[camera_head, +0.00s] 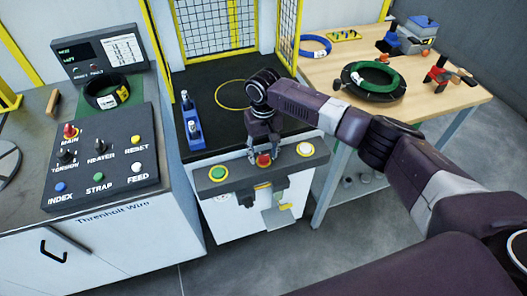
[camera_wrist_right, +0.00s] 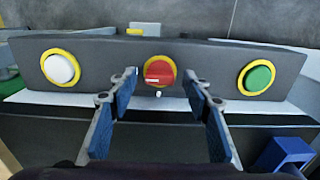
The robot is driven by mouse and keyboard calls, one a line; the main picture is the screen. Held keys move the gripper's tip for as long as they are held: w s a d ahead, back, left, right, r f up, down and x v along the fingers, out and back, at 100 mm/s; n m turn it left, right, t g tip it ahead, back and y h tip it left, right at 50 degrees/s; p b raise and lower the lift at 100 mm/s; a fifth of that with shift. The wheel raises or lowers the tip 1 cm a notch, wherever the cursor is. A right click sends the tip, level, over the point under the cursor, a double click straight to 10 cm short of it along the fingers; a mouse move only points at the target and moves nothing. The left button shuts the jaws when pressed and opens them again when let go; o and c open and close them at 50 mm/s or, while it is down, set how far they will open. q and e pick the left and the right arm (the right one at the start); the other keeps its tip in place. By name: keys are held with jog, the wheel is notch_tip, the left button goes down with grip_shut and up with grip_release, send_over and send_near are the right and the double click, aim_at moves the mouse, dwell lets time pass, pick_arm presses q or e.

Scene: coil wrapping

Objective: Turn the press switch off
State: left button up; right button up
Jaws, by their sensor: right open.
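The press's front panel (camera_head: 225,178) carries a red switch (camera_head: 263,160) in its middle, between a green button (camera_head: 218,173) and a white button (camera_head: 305,149). In the right wrist view the red switch (camera_wrist_right: 159,72) sits on a yellow ring, with a pale bar across its face. My right gripper (camera_head: 264,153) points down at the switch from above. In the right wrist view its blue-padded fingers (camera_wrist_right: 165,80) are open, one on each side of the switch, with no clear contact. My left gripper is not in view.
A control console (camera_head: 100,165) with several buttons and knobs stands left of the press. A blue clamp-like part (camera_head: 191,125) sits on the dark press bed, beside a yellow ring mark (camera_head: 232,95). A wooden table (camera_head: 440,100) with a green coil (camera_head: 375,78) is at the right.

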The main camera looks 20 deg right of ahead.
jog(key=shift+c, duration=0.4)
jog(key=c, duration=1.1)
jog(key=n+p, duration=0.2)
jog(key=n, duration=0.1)
jog(key=shift+r, duration=0.1)
jog(key=n+p, duration=0.1)
jog(key=n, duration=0.2)
jog(key=shift+n, duration=0.3)
jog(key=n+p, duration=0.1)
jog(key=n, duration=0.4)
jog(key=shift+p, duration=0.3)
jog(key=n, duration=0.6)
jog(key=shift+w, duration=0.1)
jog(key=shift+n, duration=0.3)
